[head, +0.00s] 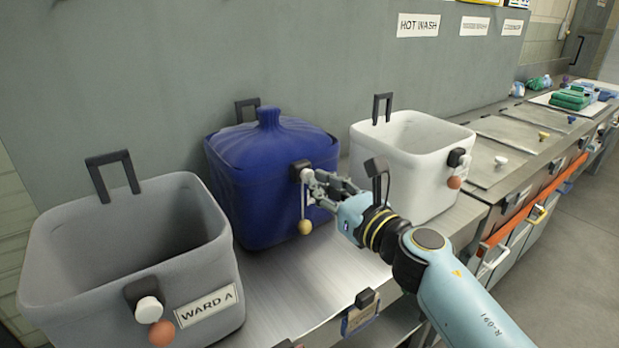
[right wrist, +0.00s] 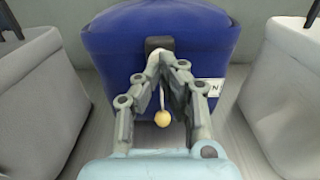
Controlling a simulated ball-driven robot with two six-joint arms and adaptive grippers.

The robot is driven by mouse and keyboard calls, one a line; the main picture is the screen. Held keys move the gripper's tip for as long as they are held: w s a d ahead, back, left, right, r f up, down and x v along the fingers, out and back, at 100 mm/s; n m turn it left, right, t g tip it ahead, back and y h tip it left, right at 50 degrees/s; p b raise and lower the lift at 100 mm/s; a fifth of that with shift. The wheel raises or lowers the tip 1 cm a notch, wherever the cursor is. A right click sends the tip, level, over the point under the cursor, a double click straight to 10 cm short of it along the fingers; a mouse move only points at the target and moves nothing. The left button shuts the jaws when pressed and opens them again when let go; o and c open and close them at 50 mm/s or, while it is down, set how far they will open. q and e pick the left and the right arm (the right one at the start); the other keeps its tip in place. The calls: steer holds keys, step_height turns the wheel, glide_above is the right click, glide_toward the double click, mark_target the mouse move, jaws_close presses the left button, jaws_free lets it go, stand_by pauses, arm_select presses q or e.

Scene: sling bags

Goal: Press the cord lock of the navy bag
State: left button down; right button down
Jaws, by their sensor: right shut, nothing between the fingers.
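The navy bag (head: 262,175) stands on the metal counter with its top gathered shut. Its cord lock (head: 298,170) is a dark block with a pale button on the bag's front; the dark block also shows in the right wrist view (right wrist: 159,43). A cord hangs from it to a yellow bead (head: 305,227), also in the right wrist view (right wrist: 162,119). My right gripper (head: 314,182) is shut and empty, its fingertips at the button. I cannot tell whether they touch it, as the fingertips partly cover the button in the right wrist view. My left gripper is not in view.
A grey open bag (head: 75,265) labelled WARD A stands to the left and a white open bag (head: 425,185) to the right. Both have cord locks with reddish beads. Bare counter (head: 290,290) lies in front of the navy bag. A wall is behind.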

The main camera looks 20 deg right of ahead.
steer(key=shift+x, duration=1.15)
stand_by(0.5)
steer(key=shift+s+d, duration=0.1)
steer(key=shift+s, duration=0.05)
stand_by(0.8)
steer(key=v, duration=0.6)
steer(key=shift+s, duration=0.3)
